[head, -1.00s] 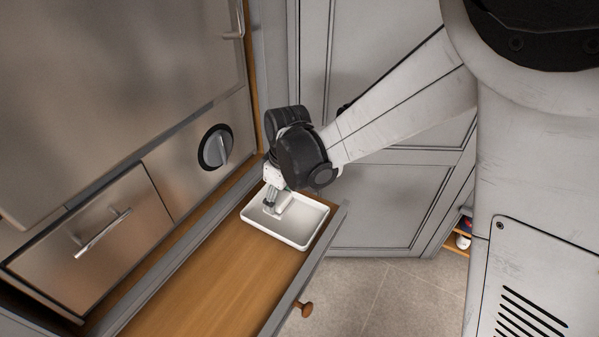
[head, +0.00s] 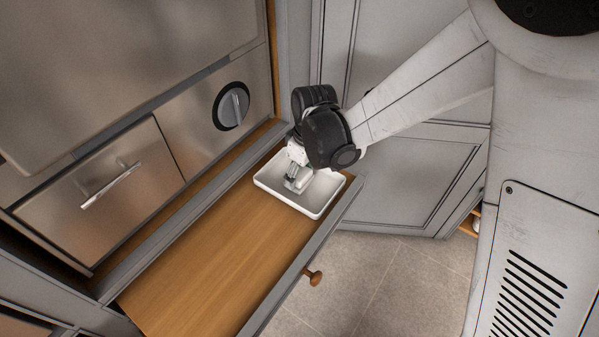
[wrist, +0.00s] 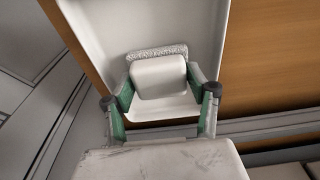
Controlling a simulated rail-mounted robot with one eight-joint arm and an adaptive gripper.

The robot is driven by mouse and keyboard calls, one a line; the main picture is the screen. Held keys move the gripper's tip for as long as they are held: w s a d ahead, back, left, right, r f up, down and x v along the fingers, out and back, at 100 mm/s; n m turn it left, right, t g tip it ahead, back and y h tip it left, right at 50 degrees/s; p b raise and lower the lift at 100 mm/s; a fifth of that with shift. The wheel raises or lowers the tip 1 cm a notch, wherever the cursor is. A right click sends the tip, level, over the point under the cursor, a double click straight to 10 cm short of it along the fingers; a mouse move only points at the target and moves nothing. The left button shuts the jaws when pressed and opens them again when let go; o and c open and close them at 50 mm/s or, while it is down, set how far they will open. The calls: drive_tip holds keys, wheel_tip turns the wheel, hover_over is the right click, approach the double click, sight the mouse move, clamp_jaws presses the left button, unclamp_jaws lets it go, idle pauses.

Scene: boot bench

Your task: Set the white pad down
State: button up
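The white pad (wrist: 159,76) is a smooth white block with a grey, speckled layer along its far edge. In the wrist view it sits between the two green-sided fingers of my gripper (wrist: 161,83), which meet its sides. In the head view my gripper (head: 294,181) points down into a shallow white tray (head: 268,190), and the pad is mostly hidden there. The tray's rim and inside also show in the wrist view (wrist: 110,35). I cannot tell whether the pad touches the tray floor.
The tray stands at the far end of an open wooden drawer (head: 205,255), whose near part is bare. The drawer's front has a round wooden knob (head: 313,277). A steel front with a dial (head: 231,106) and a handle (head: 110,185) stands on the left. Grey cabinet doors (head: 400,190) stand behind.

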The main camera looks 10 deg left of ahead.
sight(305, 175)
drive_tip(key=shift+o, duration=1.2)
drive_tip(key=shift+r, duration=0.15)
wheel_tip(305, 175, up, 12)
drive_tip(key=d+p, duration=0.1)
drive_tip(key=p, duration=0.1)
drive_tip(key=shift+s+d, duration=0.35)
drive_tip(key=s+d+r+m+t, duration=0.25)
drive_tip(key=d+r, duration=0.25)
drive_tip(key=d, duration=0.3)
drive_tip(key=s+d+r+m+t, duration=0.15)
drive_tip(key=d+r+m, duration=0.25)
drive_tip(key=d, duration=0.5)
drive_tip(key=s+d+r+m+t+h, duration=0.1)
drive_tip(key=s+d+m+t, duration=0.1)
drive_tip(key=s+d+m, duration=0.5)
drive_tip(key=s+d, duration=0.3)
drive_tip(key=d, duration=0.3)
drive_tip(key=shift+r+t, duration=0.3)
drive_tip(key=shift+r, duration=0.1)
drive_tip(key=shift+c, duration=0.5)
